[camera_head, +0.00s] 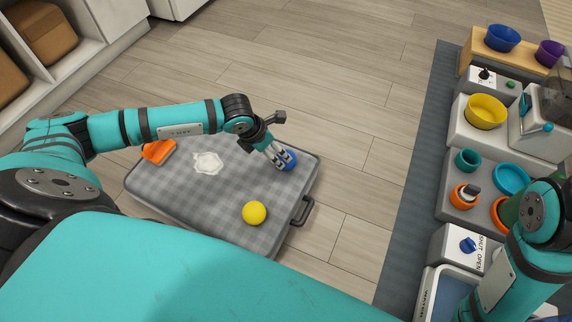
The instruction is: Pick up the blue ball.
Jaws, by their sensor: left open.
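The blue ball (291,160) lies near the far right corner of a grey checked pet bed (225,175). My left gripper (282,162) is right at the ball, with its fingers open and pointing down beside it. The fingers partly hide the ball, and I cannot tell whether they touch it. My right arm comes in at the lower right, and its gripper is not in view.
A yellow ball (254,213), a white paw-shaped item (208,163) and an orange item (158,151) lie on the bed. A handle (303,211) sticks out on its right side. Bowls and stations stand on a grey mat (412,190) at the right. Wooden floor lies clear between.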

